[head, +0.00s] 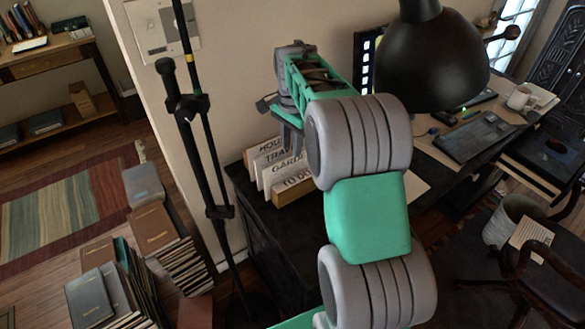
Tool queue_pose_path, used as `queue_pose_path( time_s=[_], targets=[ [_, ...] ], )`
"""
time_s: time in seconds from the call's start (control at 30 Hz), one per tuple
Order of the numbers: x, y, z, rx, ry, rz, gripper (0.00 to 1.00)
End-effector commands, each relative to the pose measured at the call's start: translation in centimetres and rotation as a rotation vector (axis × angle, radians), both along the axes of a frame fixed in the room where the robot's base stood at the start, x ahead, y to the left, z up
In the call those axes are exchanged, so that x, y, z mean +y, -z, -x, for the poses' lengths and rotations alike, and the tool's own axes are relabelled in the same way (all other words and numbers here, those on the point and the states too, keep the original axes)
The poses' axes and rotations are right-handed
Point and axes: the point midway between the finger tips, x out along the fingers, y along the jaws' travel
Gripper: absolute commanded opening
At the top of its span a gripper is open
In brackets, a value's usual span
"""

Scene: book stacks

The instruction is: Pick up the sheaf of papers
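My gripper (289,122) hangs at the end of my grey and green arm, above the left end of the dark desk. Its fingers are partly hidden and too small to tell open from shut. Just below it stand several upright labelled sheets or folders (272,150) in a wooden holder (293,189), with words such as "TRAVEL" and "TO DO". A pale sheet or sheaf of paper (415,187) lies on the desk just right of my arm, partly hidden by it. I cannot tell which paper is the sheaf.
A black lamp (432,62) hangs over the desk (455,165). A dark stand pole (208,165) rises left of the desk. Book stacks (155,228) fill the floor at left. A chair (535,270) stands right.

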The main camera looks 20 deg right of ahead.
Motion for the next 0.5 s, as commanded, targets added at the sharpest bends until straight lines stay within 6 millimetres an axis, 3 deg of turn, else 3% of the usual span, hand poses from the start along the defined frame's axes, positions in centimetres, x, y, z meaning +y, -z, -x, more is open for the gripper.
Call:
queue_pose_path(
  time_s=[0.17, 0.5],
  targets=[
    [-1.9, 1.7, -2.2, 0.031, 0.161, -0.009, 0.31],
    [-1.3, 6.4, -2.5, 0.034, 0.167, -0.009, 0.31]
  ],
)
